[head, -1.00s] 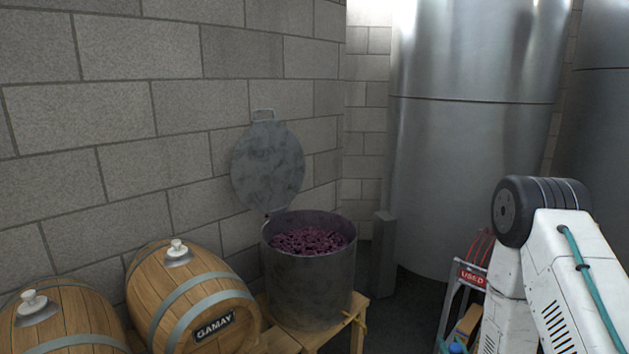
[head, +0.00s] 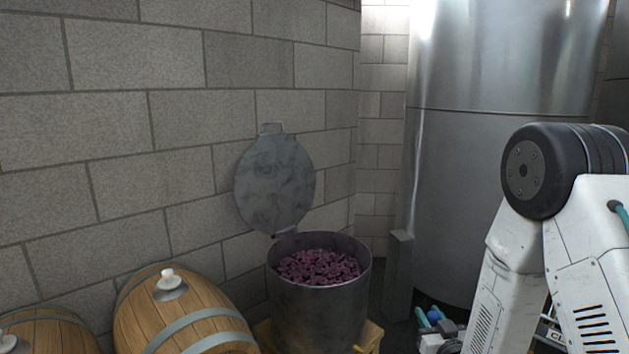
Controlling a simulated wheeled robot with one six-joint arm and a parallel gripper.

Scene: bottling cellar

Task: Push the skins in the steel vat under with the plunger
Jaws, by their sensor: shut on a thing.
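The steel vat (head: 318,308) is a round grey pot standing on a low wooden stand at the bottom centre of the head view. Its round lid (head: 275,185) is swung up and leans toward the block wall behind. Dark purple skins (head: 318,267) form a lumpy layer inside, a little below the vat's rim. No tool touches the skins. I cannot see the plunger. My arm is folded at the right edge of the view, apart from the vat, and my gripper's jaws are out of sight.
A wooden barrel (head: 190,325) with a white bung stands close to the left of the vat, with a second barrel (head: 45,335) at the lower left corner. A block wall runs behind. A grey post (head: 398,275) and a tall steel tank (head: 490,180) stand at the right.

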